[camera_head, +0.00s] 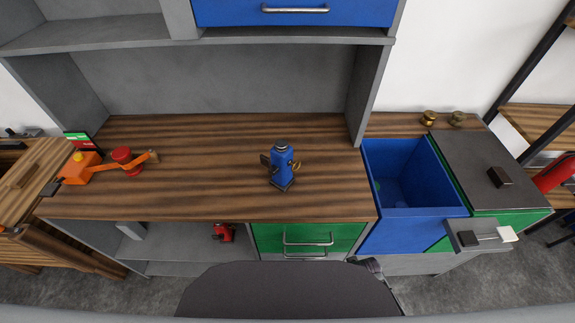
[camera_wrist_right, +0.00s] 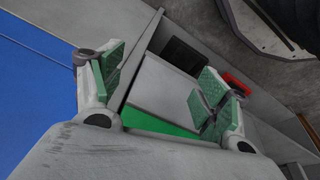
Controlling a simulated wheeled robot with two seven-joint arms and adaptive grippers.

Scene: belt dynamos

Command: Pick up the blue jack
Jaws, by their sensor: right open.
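The blue jack (camera_head: 281,167) stands upright on the wooden worktop (camera_head: 200,190), right of its middle, in the head view. My right gripper (camera_wrist_right: 155,88) is open and empty in the right wrist view, its green-padded fingers wide apart. The blue jack does not show in that view. A small dark part at the front edge in the head view may belong to my right arm. My left gripper is not in view.
An open blue bin (camera_head: 430,215) and a grey lid (camera_head: 478,165) are on the right. A red object (camera_head: 222,232) sits on the lower shelf beside green drawers (camera_head: 275,238).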

